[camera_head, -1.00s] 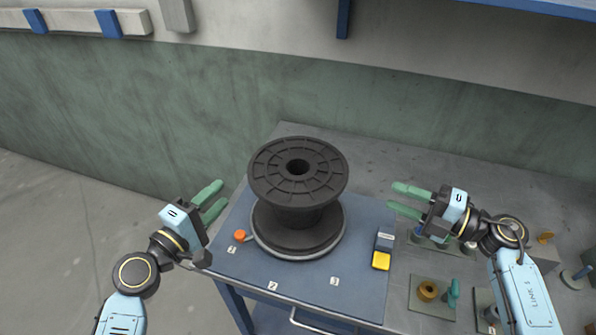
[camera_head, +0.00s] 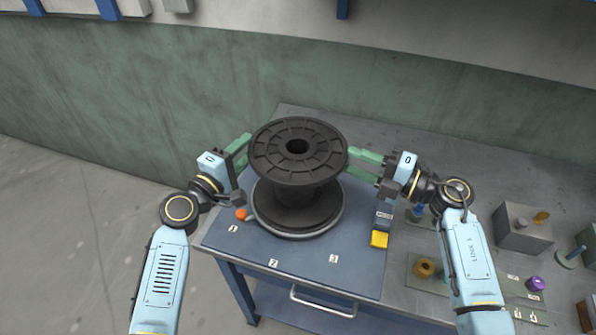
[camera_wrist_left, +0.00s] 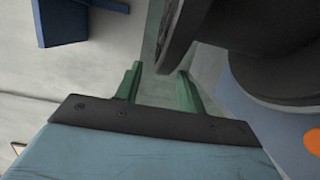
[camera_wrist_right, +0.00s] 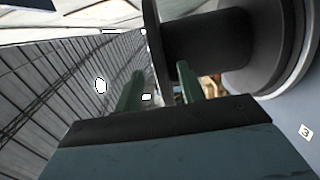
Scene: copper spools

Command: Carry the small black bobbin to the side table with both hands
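The black bobbin (camera_head: 297,170) stands upright on a round grey-rimmed base on the blue mat; its wide top flange shows clearly. My left gripper (camera_head: 244,148) is at the flange's left side, its green fingers apart. In the left wrist view the fingers (camera_wrist_left: 160,85) are spread, with the flange edge (camera_wrist_left: 172,40) at or between their tips. My right gripper (camera_head: 358,162) is at the flange's right side, fingers apart. In the right wrist view the fingers (camera_wrist_right: 160,88) are spread, with the flange edge (camera_wrist_right: 158,50) between or just beyond them. Contact cannot be told.
The blue mat (camera_head: 290,262) has number tags 1, 2 and 3. An orange knob (camera_head: 240,214) sits left of the base, a yellow block (camera_head: 379,239) right of it. Several small parts, including a brass ring (camera_head: 425,267) and purple knob (camera_head: 535,284), lie on the right. A wall stands behind.

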